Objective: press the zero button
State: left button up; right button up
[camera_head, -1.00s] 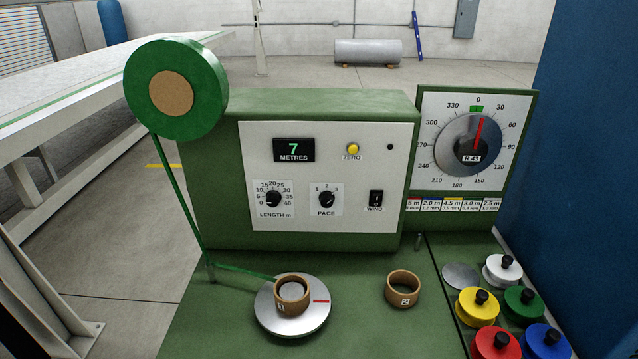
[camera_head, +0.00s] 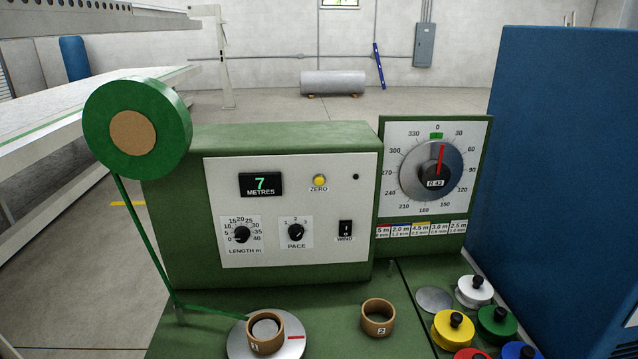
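The yellow zero button (camera_head: 319,181) sits on the white front panel (camera_head: 300,255) of the green machine, above the label ZERO. It stands to the right of the display (camera_head: 261,184), which reads 7 METRES. Nothing touches the button or covers it. Neither of my grippers shows in the head view.
Below are the length knob (camera_head: 241,234), pace knob (camera_head: 296,231) and wind switch (camera_head: 345,228). A dial (camera_head: 431,170) stands right. A green reel (camera_head: 137,130) feeds a strip to ring 1 (camera_head: 267,340) on a disc. Ring 2 (camera_head: 377,317) and coloured knobbed weights (camera_head: 453,329) stand nearby.

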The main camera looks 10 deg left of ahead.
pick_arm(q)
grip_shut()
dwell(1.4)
